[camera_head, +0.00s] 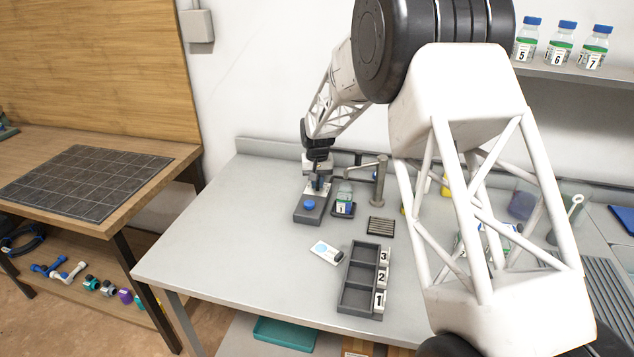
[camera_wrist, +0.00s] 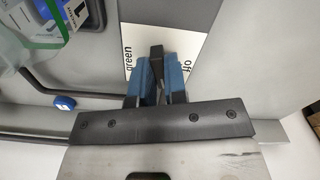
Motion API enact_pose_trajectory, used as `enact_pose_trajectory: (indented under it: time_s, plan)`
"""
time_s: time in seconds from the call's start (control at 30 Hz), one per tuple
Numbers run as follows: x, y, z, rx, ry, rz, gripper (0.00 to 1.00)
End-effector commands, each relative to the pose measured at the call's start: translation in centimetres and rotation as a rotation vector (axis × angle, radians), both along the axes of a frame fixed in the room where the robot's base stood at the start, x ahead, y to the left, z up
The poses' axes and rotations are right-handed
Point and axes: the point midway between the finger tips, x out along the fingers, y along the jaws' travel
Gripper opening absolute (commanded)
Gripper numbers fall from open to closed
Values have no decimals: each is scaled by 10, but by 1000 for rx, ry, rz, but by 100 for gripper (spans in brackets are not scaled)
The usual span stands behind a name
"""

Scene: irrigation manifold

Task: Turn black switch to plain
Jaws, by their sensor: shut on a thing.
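The black switch (camera_wrist: 157,62) is a dark lever on a white label plate (camera_wrist: 190,42) in the wrist view. The words "green" at left and "off" at right show on the plate; no "plain" label is visible, and the lower part of the plate is hidden by my gripper. My gripper (camera_wrist: 157,85) has its blue fingers shut on the switch, one on each side. In the head view my gripper (camera_head: 318,182) is down at the plate of a small grey device (camera_head: 310,215) with a blue button (camera_head: 309,205). The switch is too small to read there.
A bottle labelled 1 (camera_head: 344,200) stands close to the right of the device, with a grey post (camera_head: 380,182) beyond. A dark numbered tray (camera_head: 358,296), a card (camera_head: 325,252) and a ribbed pad (camera_head: 381,226) lie nearer. The table's left part is clear.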

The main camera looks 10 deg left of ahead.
Motion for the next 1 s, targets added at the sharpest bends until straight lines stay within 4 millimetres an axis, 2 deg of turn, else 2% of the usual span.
enact_pose_trajectory:
  time_s: [0.3, 0.7, 0.73, 0.87, 0.9, 1.0]
  plan:
    - [0, 0, 1, 0, -1, 108, 0]
    - [0, 0, 1, 0, -1, 118, 0]
    - [0, 0, 1, 0, -1, 118, 14]
    - [0, 0, 1, 0, -1, 118, 34]
    - [0, 0, 0, 0, -1, 118, 38]
    - [0, 0, 0, 0, 0, 117, 38]
